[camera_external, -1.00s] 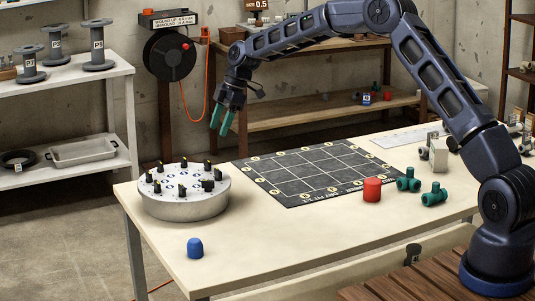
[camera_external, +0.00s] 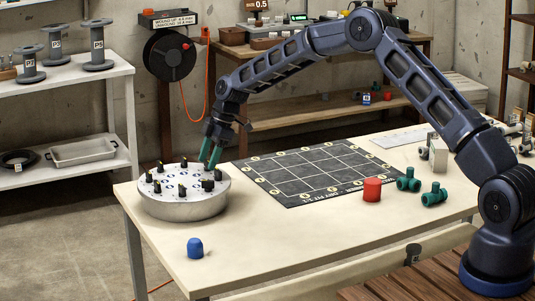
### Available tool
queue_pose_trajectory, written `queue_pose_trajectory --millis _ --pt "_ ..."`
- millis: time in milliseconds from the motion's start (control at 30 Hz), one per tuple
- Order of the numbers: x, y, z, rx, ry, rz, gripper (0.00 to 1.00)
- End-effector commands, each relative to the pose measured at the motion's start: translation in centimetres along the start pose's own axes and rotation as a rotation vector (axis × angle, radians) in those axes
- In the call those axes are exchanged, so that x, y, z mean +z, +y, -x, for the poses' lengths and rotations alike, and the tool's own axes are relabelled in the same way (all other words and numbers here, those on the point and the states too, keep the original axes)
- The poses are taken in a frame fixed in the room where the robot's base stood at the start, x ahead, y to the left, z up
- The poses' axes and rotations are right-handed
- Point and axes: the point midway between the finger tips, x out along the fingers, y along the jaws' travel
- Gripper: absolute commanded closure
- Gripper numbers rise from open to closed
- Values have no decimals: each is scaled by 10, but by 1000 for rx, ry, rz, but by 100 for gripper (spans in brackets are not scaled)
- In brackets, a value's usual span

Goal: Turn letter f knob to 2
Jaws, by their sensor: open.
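A round grey knob panel (camera_external: 184,202) stands at the left end of the table. Its white top carries a ring of several small black knobs, with blue markings between them. The letters and the number each knob points to are too small to read, so I cannot tell which knob is f. My gripper (camera_external: 210,161) has green fingers that point down at the panel's back right edge. The fingers are apart and hold nothing. They are close to a black knob (camera_external: 208,165) there; I cannot tell whether they touch it or stand around it.
A blue cap (camera_external: 195,248) sits in front of the panel. A black gridded mat (camera_external: 310,172) lies to its right.

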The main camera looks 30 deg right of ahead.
Motion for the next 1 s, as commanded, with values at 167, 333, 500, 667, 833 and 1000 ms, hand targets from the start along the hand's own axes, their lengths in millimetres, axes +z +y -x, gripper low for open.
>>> queue_pose_trajectory --millis 167,333,500,667,833,1000 --pt "0 0 0 0 0 0 52" --pt "0 0 0 0 0 0 86" --pt "0 0 0 2 0 -3 89" --pt "0 0 1 14 0 -30 89" --pt "0 -1 1 44 -1 -103 89" --pt "1 -2 1 95 -2 -224 89"
